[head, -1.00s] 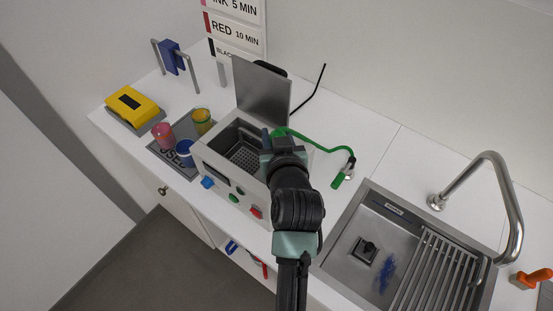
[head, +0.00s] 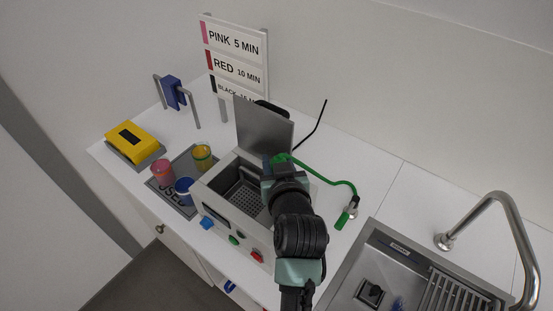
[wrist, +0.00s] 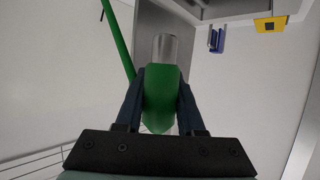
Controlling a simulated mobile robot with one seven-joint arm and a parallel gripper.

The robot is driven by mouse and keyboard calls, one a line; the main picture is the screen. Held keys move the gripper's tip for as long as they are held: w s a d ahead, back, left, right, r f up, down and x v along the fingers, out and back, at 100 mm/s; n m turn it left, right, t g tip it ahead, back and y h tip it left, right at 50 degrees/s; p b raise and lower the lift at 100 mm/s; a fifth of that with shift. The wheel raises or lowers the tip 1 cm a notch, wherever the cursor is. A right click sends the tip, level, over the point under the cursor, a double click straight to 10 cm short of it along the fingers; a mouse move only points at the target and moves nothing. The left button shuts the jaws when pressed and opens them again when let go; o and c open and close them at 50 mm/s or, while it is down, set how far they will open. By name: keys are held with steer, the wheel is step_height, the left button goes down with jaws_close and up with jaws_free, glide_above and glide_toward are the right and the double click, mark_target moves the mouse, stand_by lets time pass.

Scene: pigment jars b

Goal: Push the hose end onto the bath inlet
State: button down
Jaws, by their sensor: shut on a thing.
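The bath (head: 215,207) is a grey box with a raised lid (head: 262,130) and a perforated basket inside. My gripper (head: 272,168) is over its right side near the back. In the wrist view my gripper (wrist: 160,88) is shut on the green hose end (wrist: 160,100), with a clear grey cylinder (wrist: 165,48) at its far end. I cannot tell whether that cylinder belongs to the hose end or the inlet. The green hose (head: 325,174) runs right to a small valve with a green handle (head: 342,220). The bath inlet cannot be made out behind my gripper.
Pink (head: 162,172), yellow (head: 202,155) and blue (head: 184,190) jars stand by the bath's left side on a grey mat (head: 166,200). A yellow device (head: 132,142) lies farther left. The sink (head: 350,262) and tap (head: 500,205) are at right. Counter behind the hose is clear.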

steer(key=shift+f+b, duration=1.5)
steer(key=shift+f, duration=0.7)
steer(key=shift+f+b, duration=1.3)
steer(key=shift+f, duration=0.35)
steer(key=shift+c, duration=2.2)
jaws_free()
steer(key=shift+s, duration=0.1)
steer(key=b+v, duration=0.2)
steer(key=v, duration=1)
steer(key=shift+s+r+b, duration=0.25)
steer(key=shift+s+b, duration=0.05)
steer(key=shift+b, duration=0.05)
steer(key=shift+r, duration=0.1)
